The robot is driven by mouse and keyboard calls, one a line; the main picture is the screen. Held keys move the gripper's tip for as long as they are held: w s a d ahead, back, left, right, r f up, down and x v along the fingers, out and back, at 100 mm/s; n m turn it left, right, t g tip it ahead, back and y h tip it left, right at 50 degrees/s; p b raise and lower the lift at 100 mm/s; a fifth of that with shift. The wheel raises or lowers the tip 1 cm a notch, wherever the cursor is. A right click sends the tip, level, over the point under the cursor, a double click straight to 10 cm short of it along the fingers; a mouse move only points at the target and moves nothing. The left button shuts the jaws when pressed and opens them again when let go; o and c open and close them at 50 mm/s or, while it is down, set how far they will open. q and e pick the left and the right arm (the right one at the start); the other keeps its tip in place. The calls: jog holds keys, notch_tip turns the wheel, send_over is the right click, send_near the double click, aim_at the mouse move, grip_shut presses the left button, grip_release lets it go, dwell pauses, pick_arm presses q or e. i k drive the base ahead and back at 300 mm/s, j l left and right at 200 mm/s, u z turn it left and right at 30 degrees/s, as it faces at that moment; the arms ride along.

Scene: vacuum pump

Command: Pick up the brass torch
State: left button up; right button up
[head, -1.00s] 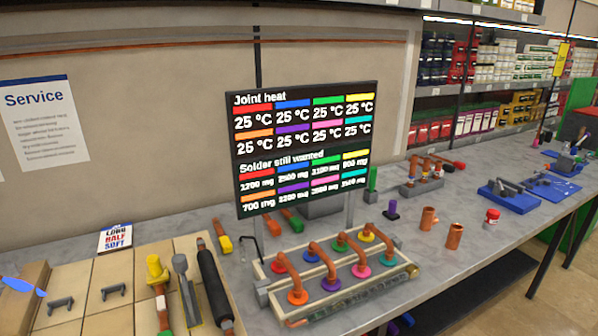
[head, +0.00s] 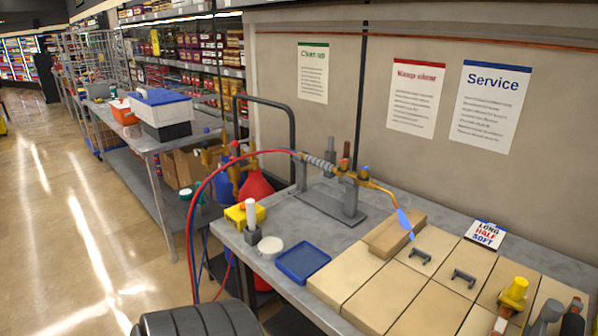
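The brass torch (head: 347,176) rests on a grey metal stand (head: 335,208) at the back left of the bench. Its thin tip points right and down, with a blue flame shape (head: 404,222) at the end over the tan tiles. Red and blue hoses (head: 205,195) run from its left end over the bench edge and down. Neither of my grippers shows in the head view. A dark rounded part at the bottom left edge may be mine; I cannot tell.
A tan block (head: 394,236) lies near the flame. A blue tray (head: 303,262), white round lid (head: 270,246) and yellow box (head: 244,215) sit at the bench's left end. Small grey brackets (head: 420,256) lie on tiles (head: 385,298). A red cylinder (head: 255,188) stands beyond the bench.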

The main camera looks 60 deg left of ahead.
aim_at(368, 183)
jog(key=u, duration=1.75)
